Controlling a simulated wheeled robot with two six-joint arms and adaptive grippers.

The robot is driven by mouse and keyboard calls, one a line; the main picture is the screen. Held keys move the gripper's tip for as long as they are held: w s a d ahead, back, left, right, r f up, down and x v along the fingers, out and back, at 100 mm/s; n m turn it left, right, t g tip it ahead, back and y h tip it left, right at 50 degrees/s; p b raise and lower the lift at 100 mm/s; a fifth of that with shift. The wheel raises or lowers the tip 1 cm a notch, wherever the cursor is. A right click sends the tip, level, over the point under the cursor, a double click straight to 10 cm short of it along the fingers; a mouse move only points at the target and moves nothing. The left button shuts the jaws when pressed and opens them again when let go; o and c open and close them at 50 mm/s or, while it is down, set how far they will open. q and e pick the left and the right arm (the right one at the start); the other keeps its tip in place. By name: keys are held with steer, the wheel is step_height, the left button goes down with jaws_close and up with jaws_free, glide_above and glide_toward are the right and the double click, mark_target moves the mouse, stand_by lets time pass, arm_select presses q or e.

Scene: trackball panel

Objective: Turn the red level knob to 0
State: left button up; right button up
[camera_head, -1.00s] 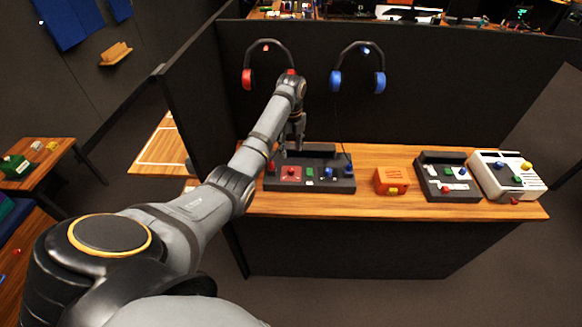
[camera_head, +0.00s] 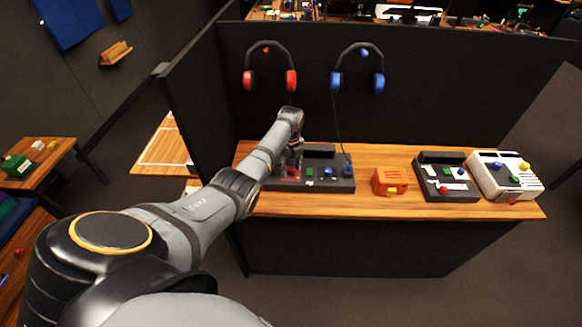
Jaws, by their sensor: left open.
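A dark panel (camera_head: 325,183) lies on the wooden desk with a red patch (camera_head: 292,173) at its left, a green button (camera_head: 309,172) and blue knobs (camera_head: 329,171) to the right. My left arm comes in from the left, and my left gripper (camera_head: 291,167) is open over the red patch at the panel's left part. The gripper and forearm cover much of that part, so I cannot make out the red level knob or its setting. My right gripper is not in view.
An orange box (camera_head: 390,181) stands right of the panel. Further right are a second dark panel (camera_head: 446,182) and a white device (camera_head: 505,178). Red headphones (camera_head: 291,80) and blue headphones (camera_head: 379,83) hang on the dark partition (camera_head: 430,90) behind. Bare desk (camera_head: 368,205) shows in front.

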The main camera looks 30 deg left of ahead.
arm_select(q)
steer(key=shift+c, duration=0.4)
jaws_close()
steer(key=shift+r, duration=0.1)
